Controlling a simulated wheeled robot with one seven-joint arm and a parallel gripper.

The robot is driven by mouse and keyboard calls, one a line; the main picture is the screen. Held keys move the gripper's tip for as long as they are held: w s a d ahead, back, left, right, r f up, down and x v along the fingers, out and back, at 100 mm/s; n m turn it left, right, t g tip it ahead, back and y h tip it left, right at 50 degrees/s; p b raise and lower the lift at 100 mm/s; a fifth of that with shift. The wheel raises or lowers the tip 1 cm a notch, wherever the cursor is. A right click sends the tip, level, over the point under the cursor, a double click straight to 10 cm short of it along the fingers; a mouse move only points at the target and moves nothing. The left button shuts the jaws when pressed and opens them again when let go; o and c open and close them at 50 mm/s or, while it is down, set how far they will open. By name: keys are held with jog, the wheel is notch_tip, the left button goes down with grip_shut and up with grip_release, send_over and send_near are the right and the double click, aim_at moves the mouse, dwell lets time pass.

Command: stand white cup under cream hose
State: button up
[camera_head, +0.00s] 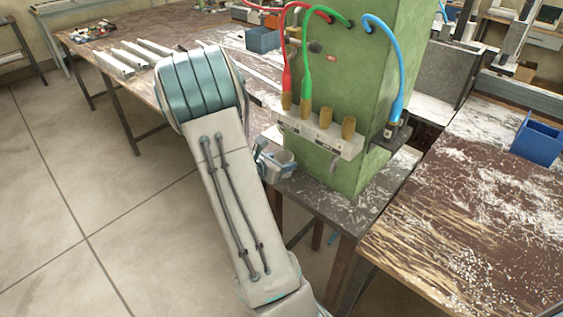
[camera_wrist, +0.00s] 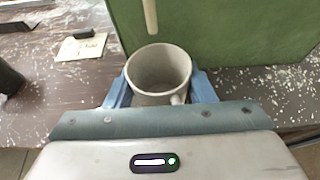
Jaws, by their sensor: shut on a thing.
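The white cup (camera_wrist: 158,92) is upright between the two blue fingers of my gripper (camera_wrist: 160,84) in the wrist view, its open mouth up and its handle towards my palm. My gripper is shut on it. The cream hose (camera_wrist: 150,16) hangs down in front of the green block, and its lower end appears just beyond the cup's far rim. In the head view the cup (camera_head: 285,165) is beside the green machine's left face, near the grey bench top. I cannot tell whether the cup touches the bench.
The green machine (camera_head: 350,80) carries a pale manifold (camera_head: 318,138) with brass fittings and red, green and blue hoses. A paper label (camera_wrist: 80,47) with a dark piece on it lies at left in the wrist view. A blue bin (camera_head: 538,143) stands on the right table.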

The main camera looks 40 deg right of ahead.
jog(key=shift+f+b, duration=0.3)
jog(key=o, duration=1.1)
jog(key=shift+o, duration=0.2)
jog(key=a, duration=1)
jog(key=shift+s, duration=0.4)
dwell(0.6)
jog(key=s+a+r+m+y, duration=0.4)
jog(key=a+m, duration=0.2)
jog(key=a, duration=0.1)
jog(key=s+a+r+m+t+y, duration=0.1)
jog(key=s+a+r+m+y, duration=0.3)
jog(key=a, duration=0.4)
jog(key=s+a+r+m+t+y, duration=0.1)
jog(key=s+a+r+m+y, duration=0.4)
jog(key=a+m, duration=0.3)
jog(key=shift+s+m, duration=0.15)
jog(key=shift+m, duration=0.25)
